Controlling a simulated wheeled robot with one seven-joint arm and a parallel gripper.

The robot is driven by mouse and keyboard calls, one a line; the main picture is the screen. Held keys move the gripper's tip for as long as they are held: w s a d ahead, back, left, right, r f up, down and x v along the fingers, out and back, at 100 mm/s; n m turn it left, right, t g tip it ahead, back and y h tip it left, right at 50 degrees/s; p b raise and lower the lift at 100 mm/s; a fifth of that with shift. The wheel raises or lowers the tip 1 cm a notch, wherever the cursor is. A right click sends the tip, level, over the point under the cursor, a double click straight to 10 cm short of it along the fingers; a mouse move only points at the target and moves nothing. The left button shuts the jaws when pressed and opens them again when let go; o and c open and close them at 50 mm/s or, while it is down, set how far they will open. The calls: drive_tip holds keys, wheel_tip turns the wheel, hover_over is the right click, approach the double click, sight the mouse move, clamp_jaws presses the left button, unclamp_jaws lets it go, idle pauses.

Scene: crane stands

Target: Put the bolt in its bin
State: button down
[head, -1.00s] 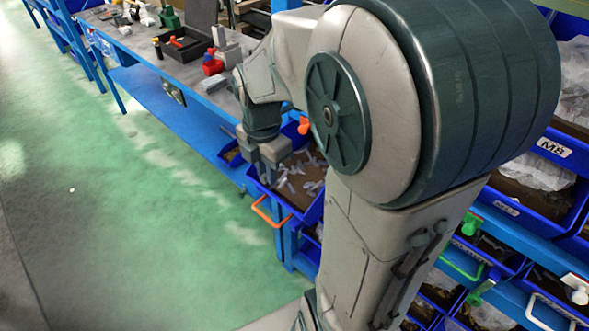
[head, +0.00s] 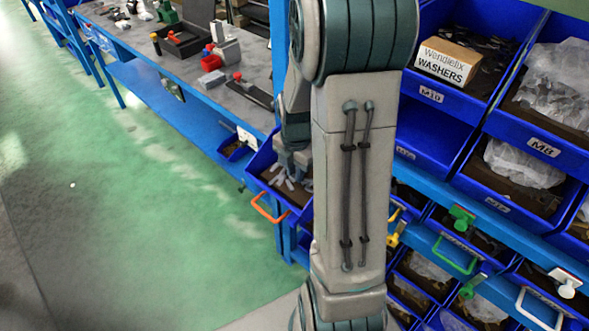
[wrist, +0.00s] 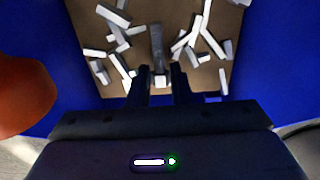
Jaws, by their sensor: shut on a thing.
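My gripper (wrist: 161,78) is shut on a dark grey bolt (wrist: 157,45) in the wrist view. The bolt sits between the fingers with its pale end toward me. It hangs over the brown floor of a blue bin (wrist: 262,60), where several pale grey bolts (wrist: 212,44) lie scattered. I cannot tell whether the held bolt touches them. In the head view the blue bin with an orange handle (head: 268,210) stands at the end of the bench. My gripper (head: 291,158) is above that bin, partly hidden behind my arm.
A rack of blue bins stands at right, with a washers box (head: 447,60) and labelled bins. The green floor (head: 130,220) at left is clear.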

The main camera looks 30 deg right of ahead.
drive_tip(key=shift+f, duration=0.2)
drive_tip(key=c, duration=1.3)
unclamp_jaws()
drive_tip(key=shift+r, duration=0.15)
wheel_tip(320, 180, up, 12)
drive_tip(key=shift+s+a+r+m+t+b, duration=0.1)
drive_tip(key=shift+s+a+r+m+t, duration=0.55)
drive_tip(key=shift+s+a+m, duration=2.2)
drive_tip(key=shift+s+a+r+m+t+b, duration=0.15)
drive_tip(key=shift+s+a+r+m+t, duration=0.75)
drive_tip(key=shift+m, duration=3.6)
drive_tip(key=shift+s+a+r+m+t+b, duration=0.15)
drive_tip(key=shift+s+a+r+m, duration=0.45)
drive_tip(key=shift+s+a+m, duration=2.05)
drive_tip(key=shift+s+d+m, duration=0.25)
drive_tip(key=shift+d+m, duration=0.45)
drive_tip(key=shift+m, duration=0.3)
